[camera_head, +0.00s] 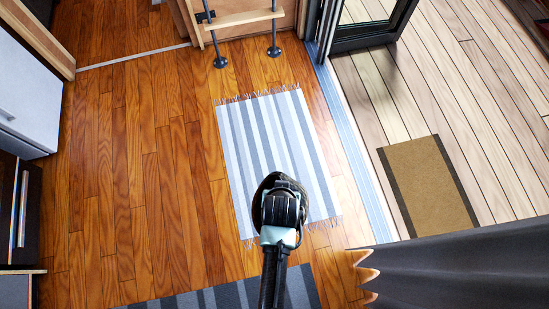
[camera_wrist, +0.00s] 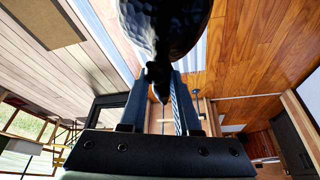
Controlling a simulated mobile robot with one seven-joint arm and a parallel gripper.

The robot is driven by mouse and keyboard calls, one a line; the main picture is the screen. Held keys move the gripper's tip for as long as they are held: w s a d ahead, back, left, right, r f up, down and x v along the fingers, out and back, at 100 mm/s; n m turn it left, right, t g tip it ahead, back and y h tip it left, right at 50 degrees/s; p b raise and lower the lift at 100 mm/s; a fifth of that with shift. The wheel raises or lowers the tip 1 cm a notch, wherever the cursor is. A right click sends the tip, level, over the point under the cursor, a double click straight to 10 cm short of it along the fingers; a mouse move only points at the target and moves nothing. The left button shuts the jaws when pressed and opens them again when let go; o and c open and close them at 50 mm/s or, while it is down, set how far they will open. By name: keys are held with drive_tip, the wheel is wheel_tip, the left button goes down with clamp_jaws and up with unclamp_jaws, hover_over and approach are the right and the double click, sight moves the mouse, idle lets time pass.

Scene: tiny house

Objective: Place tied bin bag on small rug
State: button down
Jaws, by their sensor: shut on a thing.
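The tied bin bag (camera_wrist: 165,25) is black and shiny. In the wrist view it hangs at the top, its tied neck between the fingers of my gripper (camera_wrist: 160,78), which is shut on it. In the head view only a dark edge of the bag (camera_head: 267,181) shows past my wrist, which hides most of it. A small rug (camera_head: 240,140) with pale blue, white and grey stripes and fringed ends lies flat on the wooden floor. My gripper and the bag appear over its lower middle in the head view. Their height above it is hard to tell.
A darker striped rug (camera_head: 235,297) lies at the bottom edge. A brown doormat (camera_head: 425,185) lies on the decking beyond the door track (camera_head: 345,140). A grey curtain (camera_head: 460,275) hangs at lower right. Cabinets (camera_head: 25,110) stand at left. Floor left of the small rug is clear.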

drive_tip(key=w+f+b, duration=0.3)
drive_tip(key=f+b, duration=1.7)
drive_tip(key=b, duration=0.3)
drive_tip(key=w+f+m+b, duration=0.1)
drive_tip(key=w+f+b, duration=0.2)
drive_tip(key=f+b, duration=1.8)
drive_tip(key=shift+b, duration=1.1)
drive_tip(key=shift+w, duration=0.1)
drive_tip(key=c, duration=0.6)
unclamp_jaws()
drive_tip(key=shift+f, duration=0.15)
drive_tip(key=p+v, duration=0.2)
drive_tip(key=v, duration=0.2)
drive_tip(key=p+v, duration=0.3)
drive_tip(key=v, duration=0.1)
drive_tip(key=p+v, duration=0.2)
drive_tip(key=v, duration=0.2)
drive_tip(key=shift+s+a+p, duration=0.2)
drive_tip(key=shift+a+p, duration=0.05)
drive_tip(key=shift+p, duration=0.05)
